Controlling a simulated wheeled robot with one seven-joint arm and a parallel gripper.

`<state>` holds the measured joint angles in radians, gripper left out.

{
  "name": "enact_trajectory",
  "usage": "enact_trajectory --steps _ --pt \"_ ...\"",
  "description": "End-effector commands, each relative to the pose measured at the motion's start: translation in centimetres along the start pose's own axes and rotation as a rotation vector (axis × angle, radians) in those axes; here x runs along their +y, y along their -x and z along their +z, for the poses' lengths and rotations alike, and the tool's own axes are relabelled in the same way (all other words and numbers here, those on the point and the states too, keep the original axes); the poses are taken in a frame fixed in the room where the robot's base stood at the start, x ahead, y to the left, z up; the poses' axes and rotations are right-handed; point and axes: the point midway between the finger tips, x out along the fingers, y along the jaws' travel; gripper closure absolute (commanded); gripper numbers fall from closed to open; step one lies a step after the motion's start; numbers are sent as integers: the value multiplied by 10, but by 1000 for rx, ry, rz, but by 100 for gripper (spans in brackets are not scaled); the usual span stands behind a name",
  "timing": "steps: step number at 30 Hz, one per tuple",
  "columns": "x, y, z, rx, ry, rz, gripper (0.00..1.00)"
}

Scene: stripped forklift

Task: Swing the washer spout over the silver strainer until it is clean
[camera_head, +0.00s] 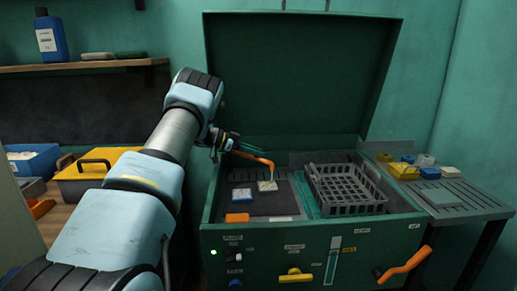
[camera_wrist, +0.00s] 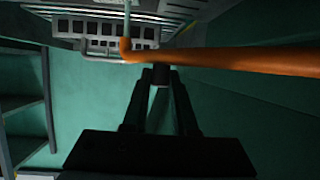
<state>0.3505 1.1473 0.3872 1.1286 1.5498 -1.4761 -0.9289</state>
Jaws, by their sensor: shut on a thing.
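The washer spout (camera_head: 252,158) is an orange bent tube above the left part of the open washer (camera_head: 305,250). Its tip hangs over a small pale square piece with a light top (camera_head: 267,186), which looks like the silver strainer. My gripper (camera_head: 230,142) is shut on the spout near its left end. In the wrist view the orange spout (camera_wrist: 230,59) runs across just beyond my fingertips (camera_wrist: 160,75), and its bend is left of them. The strainer cannot be made out in the wrist view. Whether it is clean is too small to tell.
A grey basket (camera_head: 345,190) fills the washer's right side. The raised lid (camera_head: 300,75) stands behind. An orange lever (camera_head: 405,265) is at the front right. A side shelf (camera_head: 450,198) holds small blocks.

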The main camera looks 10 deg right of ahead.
Motion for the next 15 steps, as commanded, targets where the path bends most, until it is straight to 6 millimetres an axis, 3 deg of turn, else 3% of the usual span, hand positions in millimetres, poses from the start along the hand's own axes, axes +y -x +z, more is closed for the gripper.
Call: enact_trajectory --steps 15 --pt "4 4 2 0 2 -5 100"
